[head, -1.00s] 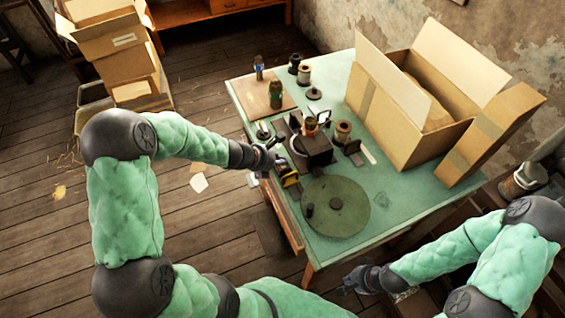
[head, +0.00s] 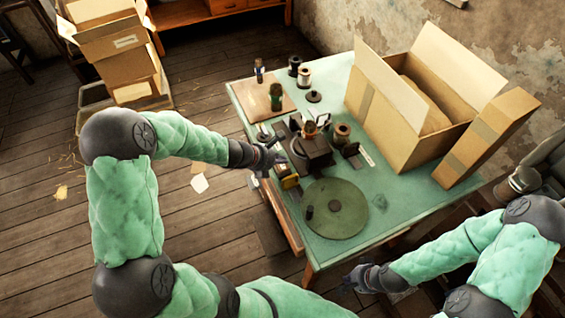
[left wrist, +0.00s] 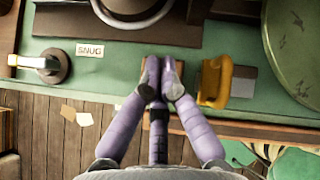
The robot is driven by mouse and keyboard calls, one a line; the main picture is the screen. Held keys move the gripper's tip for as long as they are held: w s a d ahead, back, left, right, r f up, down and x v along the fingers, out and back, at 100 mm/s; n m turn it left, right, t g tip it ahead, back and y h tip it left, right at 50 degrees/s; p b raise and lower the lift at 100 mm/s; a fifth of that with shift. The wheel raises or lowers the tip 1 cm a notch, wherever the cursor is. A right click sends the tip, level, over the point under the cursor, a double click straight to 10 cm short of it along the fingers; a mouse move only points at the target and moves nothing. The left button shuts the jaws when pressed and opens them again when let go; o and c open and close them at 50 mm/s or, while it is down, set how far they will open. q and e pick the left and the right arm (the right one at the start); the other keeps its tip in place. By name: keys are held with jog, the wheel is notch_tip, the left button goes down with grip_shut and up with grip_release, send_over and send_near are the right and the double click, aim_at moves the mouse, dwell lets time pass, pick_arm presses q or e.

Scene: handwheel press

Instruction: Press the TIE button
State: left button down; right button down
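No button marked TIE can be read in either view. My left gripper (head: 273,158) is at the left edge of the green table, beside the dark press (head: 312,150). In the left wrist view its fingertips (left wrist: 161,77) are close together, with nothing clearly held, in front of a reddish-brown block at the table edge. A yellow part (left wrist: 214,80) stands just right of the fingertips, apart from them. A label reading SNUG (left wrist: 90,51) and a metal knob or lever (left wrist: 45,67) lie to the left. My right gripper (head: 353,281) hangs below the table's front edge; its fingers are too small to judge.
A round green disc (head: 340,222) lies at the table's front. A large open carton (head: 400,125) fills the right side. Spools (head: 304,76) and small figures on a board (head: 252,97) stand at the back. Stacked boxes (head: 125,60) stand on the floor at left.

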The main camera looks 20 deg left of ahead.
aim_at(281, 166)
pick_arm(q)
jog(key=shift+r, duration=0.2)
notch_tip(281, 166, up, 5)
jog(key=p, duration=0.4)
jog(key=shift+p, duration=0.4)
dwell(0.8)
